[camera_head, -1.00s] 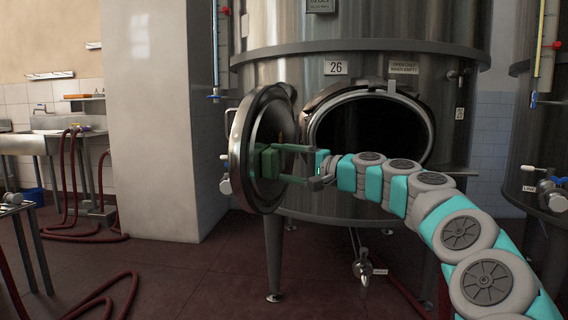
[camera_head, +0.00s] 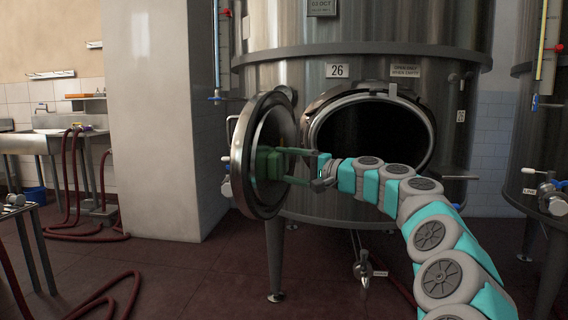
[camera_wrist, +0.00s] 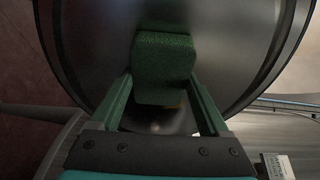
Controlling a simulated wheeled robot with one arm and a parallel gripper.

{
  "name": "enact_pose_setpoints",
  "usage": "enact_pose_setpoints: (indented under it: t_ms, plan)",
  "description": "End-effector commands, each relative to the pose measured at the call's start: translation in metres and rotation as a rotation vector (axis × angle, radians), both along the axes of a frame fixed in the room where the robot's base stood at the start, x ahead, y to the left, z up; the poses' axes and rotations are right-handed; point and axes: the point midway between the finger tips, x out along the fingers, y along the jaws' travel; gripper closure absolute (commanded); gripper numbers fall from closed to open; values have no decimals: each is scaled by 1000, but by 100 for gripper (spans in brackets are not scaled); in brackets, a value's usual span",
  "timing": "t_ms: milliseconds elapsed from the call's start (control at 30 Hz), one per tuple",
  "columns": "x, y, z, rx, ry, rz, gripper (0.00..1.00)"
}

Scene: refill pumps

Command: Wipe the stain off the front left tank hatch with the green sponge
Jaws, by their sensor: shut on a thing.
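The tank hatch (camera_head: 244,150) is a round steel door with a dark rim, swung open to the left of the tank's opening. Its inner face also fills much of the wrist view (camera_wrist: 215,45). My gripper (camera_head: 283,164) reaches in from the right, in front of that inner face. It is shut on the green sponge (camera_head: 268,162), which shows between the two green fingers in the wrist view (camera_wrist: 163,62). The sponge is at the hatch's inner face; I cannot tell whether it presses on it.
The steel tank (camera_head: 300,75) with a number 26 plate (camera_head: 337,71) stands behind the hatch, its opening (camera_head: 375,135) dark. A pale pillar (camera_head: 150,120) stands to the left. Red hoses (camera_head: 100,300) lie on the floor. Another tank (camera_head: 545,140) is at the right.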

Motion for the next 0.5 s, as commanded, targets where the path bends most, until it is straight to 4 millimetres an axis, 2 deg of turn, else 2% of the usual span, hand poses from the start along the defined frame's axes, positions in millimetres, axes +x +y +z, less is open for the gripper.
enact_pose_setpoints:
  t_ms: [500]
  plan:
    - [36, -2, 0, -3, 3, 0, 82]
